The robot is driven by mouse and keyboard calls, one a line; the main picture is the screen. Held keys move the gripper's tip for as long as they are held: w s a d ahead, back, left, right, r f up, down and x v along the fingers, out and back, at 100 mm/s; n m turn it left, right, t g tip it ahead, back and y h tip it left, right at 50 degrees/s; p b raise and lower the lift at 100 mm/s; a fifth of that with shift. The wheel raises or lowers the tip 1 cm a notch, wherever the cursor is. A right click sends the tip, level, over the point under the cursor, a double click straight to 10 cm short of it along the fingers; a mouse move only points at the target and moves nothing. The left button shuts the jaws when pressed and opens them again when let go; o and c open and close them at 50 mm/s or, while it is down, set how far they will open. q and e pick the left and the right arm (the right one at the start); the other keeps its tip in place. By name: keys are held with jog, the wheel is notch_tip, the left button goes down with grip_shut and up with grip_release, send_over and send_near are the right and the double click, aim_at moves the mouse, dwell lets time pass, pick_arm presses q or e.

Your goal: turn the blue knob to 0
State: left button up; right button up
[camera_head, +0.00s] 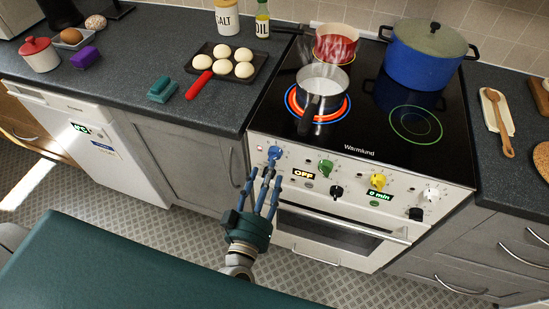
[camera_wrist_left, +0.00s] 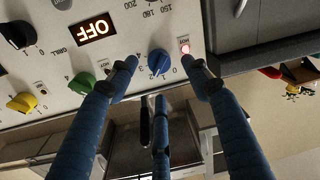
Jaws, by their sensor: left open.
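The blue knob (camera_head: 274,152) is at the left end of the white stove's front panel, and it also shows in the left wrist view (camera_wrist_left: 159,62). Digits from 0 to 4 are printed around it; I cannot tell clearly which one it points to. My left gripper (camera_head: 266,174) is open and empty, just in front of and below the knob. In the left wrist view its blue fingers (camera_wrist_left: 162,72) reach up on both sides of the knob, with a third finger below it. I see no clear contact. My right gripper is not in view.
A green knob (camera_head: 325,167), a yellow knob (camera_head: 377,181) and black knobs sit farther right. The oven handle (camera_head: 340,223) runs below the panel. A saucepan (camera_head: 322,88) stands on a glowing ring above. A red lamp (camera_wrist_left: 185,48) is lit beside the blue knob.

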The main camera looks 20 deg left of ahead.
aim_at(274, 155)
pick_arm(q)
jog(key=w, duration=0.5)
jog(key=shift+w, duration=0.25)
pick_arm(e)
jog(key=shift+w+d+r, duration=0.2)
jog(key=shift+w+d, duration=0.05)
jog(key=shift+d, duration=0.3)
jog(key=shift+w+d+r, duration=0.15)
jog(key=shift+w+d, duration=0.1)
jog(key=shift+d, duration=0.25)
pick_arm(q)
jog(key=c, duration=1.1)
jog(key=shift+f, duration=0.15)
jog(key=shift+c, duration=0.3)
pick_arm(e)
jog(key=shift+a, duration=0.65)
